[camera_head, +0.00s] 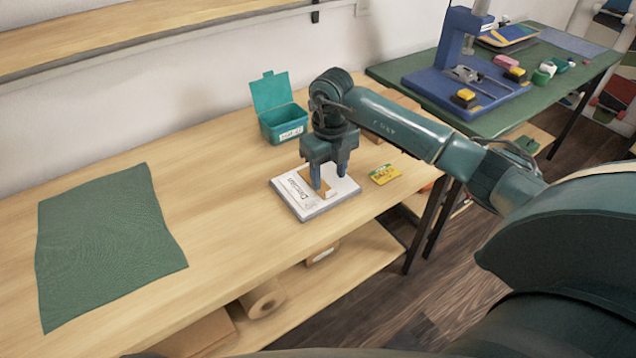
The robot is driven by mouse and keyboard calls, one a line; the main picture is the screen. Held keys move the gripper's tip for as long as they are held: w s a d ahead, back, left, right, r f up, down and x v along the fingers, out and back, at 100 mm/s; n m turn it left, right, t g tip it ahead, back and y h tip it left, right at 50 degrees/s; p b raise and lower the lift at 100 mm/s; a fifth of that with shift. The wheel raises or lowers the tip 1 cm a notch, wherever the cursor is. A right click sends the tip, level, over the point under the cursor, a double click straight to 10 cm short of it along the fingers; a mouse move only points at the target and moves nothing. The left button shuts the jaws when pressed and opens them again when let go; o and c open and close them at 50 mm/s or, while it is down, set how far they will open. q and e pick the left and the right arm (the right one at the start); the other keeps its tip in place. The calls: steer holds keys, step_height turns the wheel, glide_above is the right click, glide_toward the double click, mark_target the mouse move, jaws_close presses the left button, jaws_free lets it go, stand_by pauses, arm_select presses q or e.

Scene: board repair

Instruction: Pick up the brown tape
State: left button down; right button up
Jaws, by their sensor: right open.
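My right gripper (329,182) reaches in from the right and points down over a white printed box or book (290,194) on the wooden bench. Its two fingers are apart. A flat orange-brown patch (314,184) shows at the fingers on top of the white item, partly hidden by them. I cannot tell whether it is a separate piece or whether it is tape. A brown roll (263,298) lies on the shelf under the bench, partly shaded. My left gripper is not in view.
A teal open-lidded box (283,122) stands behind my gripper. A small yellow packet (384,174) lies to the right. A green cloth (105,235) covers part of the bench at left. A green table (540,85) with a blue press stands at the back right.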

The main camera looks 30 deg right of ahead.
mark_target(330, 195)
steer(key=f, duration=0.4)
steer(key=shift+w+d+f, duration=0.1)
steer(key=shift+d+f, duration=0.05)
steer(key=shift+d, duration=0.1)
steer(key=shift+c, duration=0.2)
steer(key=c, duration=1)
